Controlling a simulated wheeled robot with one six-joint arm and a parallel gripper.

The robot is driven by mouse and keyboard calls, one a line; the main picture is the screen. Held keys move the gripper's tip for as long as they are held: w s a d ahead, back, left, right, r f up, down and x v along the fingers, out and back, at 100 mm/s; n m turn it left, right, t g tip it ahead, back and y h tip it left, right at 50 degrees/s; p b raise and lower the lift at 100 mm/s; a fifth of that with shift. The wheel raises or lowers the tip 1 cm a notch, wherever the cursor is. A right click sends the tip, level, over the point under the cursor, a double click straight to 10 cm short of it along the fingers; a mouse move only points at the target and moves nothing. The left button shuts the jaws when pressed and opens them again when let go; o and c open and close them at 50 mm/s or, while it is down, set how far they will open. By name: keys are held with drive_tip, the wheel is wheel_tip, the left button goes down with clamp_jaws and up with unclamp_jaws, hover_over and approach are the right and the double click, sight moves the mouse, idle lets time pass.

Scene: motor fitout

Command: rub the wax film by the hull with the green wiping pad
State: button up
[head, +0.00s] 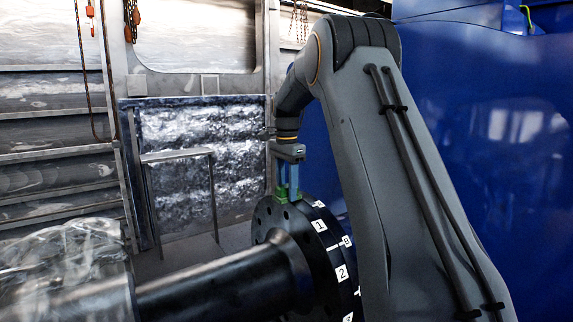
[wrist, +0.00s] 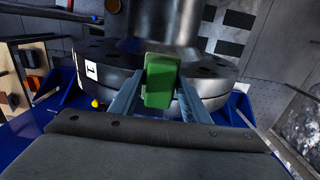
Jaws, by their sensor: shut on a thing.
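My gripper (head: 289,184) points down at the top of a large dark flange in the head view. Its blue-grey fingers are shut on the green wiping pad (head: 281,196). In the wrist view the pad (wrist: 161,82) sits between the two fingertips, in front of the dark flange. I cannot tell whether the pad touches the flange. No patch is clearly marked as the wax film. A cloudy whitish layer (head: 190,135) covers a dark panel on the back wall, left of my gripper, and may be it. The pad is apart from that panel.
The flange (head: 268,218) carries white numbered labels and joins a thick dark shaft (head: 215,285). Clear plastic wrap (head: 65,265) covers something at the lower left. A metal stand (head: 178,155) is before the cloudy panel. A large blue surface (head: 480,110) fills the right.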

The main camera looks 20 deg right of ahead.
drive_tip(key=shift+r, duration=4.05)
drive_tip(key=shift+s, duration=0.1)
